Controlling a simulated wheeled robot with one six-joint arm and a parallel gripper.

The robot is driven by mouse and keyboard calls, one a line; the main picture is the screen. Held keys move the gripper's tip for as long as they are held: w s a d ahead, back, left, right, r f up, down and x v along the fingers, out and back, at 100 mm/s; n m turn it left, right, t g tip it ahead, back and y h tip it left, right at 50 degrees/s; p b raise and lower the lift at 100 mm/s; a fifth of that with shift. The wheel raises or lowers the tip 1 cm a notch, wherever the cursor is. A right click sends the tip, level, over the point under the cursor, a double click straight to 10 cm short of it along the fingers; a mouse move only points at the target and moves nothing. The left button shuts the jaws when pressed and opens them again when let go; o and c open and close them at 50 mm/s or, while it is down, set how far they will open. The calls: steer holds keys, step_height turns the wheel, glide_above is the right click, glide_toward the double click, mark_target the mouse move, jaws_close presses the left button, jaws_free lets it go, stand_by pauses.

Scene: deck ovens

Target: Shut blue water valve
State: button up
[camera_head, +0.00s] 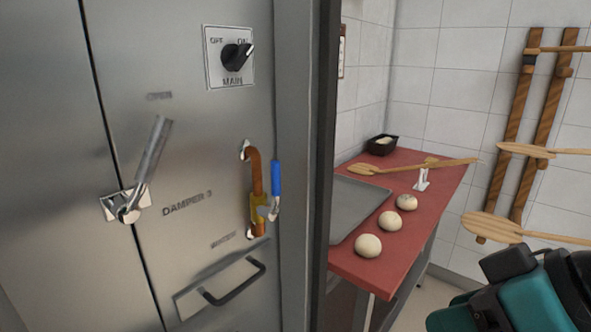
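The blue water valve handle (277,178) is on the steel oven panel, a little left of the middle of the view. It stands upright, roughly in line with the copper pipe (257,175) just left of it. A brass valve body (259,208) sits on the pipe's lower part, with a silvery stem piece below the blue sleeve. A blurred label is below left of the valve. Teal and black parts of my arm show at the bottom right, well away from the valve. My gripper's fingers are not in view.
A black rotary switch (237,56) marked MAIN is above the valve. A damper lever (151,163) is left of it, and a dark drawer handle (236,284) is below. Right of the panel edge, a red table (375,268) holds dough balls, a tray and a peel.

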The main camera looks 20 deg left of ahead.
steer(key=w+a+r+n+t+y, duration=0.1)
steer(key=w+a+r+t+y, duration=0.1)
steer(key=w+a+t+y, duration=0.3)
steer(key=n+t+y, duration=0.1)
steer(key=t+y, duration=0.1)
glide_toward(278, 171)
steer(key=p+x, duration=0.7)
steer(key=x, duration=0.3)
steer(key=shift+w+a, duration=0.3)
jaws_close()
